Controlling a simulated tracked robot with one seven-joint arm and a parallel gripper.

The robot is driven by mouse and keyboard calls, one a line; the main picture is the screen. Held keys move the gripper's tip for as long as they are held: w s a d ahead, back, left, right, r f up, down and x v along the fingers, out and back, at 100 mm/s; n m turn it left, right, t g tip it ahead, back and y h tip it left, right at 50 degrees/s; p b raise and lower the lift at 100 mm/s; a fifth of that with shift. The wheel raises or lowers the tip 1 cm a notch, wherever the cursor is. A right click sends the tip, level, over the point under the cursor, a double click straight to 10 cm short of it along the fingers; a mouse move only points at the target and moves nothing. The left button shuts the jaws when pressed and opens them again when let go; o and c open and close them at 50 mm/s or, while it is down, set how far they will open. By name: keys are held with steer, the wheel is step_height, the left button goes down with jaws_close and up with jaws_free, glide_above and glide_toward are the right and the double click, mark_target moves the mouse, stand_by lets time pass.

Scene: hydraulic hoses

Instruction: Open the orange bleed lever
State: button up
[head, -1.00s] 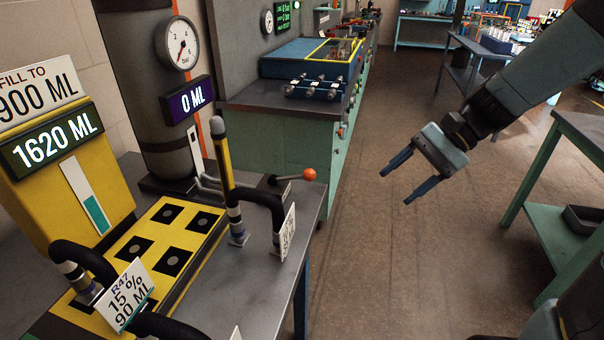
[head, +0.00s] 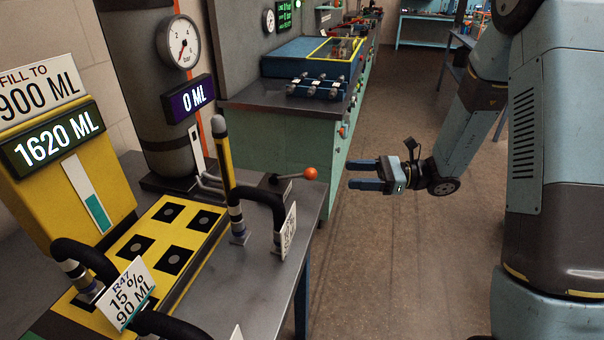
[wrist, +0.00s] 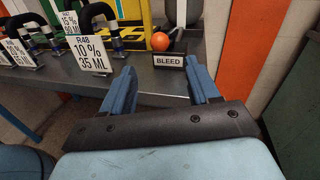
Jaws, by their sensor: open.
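The bleed lever ends in an orange ball (head: 310,174) at the back right of the grey bench, beside the dark tank. In the wrist view the orange ball (wrist: 161,41) shows just above a white "BLEED" label (wrist: 169,61). My gripper (head: 350,174) is open and empty, to the right of the ball in the head view, with its fingers pointing left toward it. In the wrist view both blue fingers (wrist: 160,84) are spread, with the ball beyond their tips and between their lines. Gripper and ball are apart.
Black hoses with tags, such as R48 (wrist: 86,53) and R47 (head: 124,294), stand on the bench (head: 262,290). The floor right of the bench is clear.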

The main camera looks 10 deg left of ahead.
mark_target(304, 173)
steer(key=a, duration=0.4)
steer(key=s+a, duration=0.1)
steer(key=a, duration=0.4)
steer(key=s+a, duration=0.1)
steer(key=a, duration=0.3)
steer(key=shift+s+a, duration=0.2)
jaws_close()
stand_by(0.4)
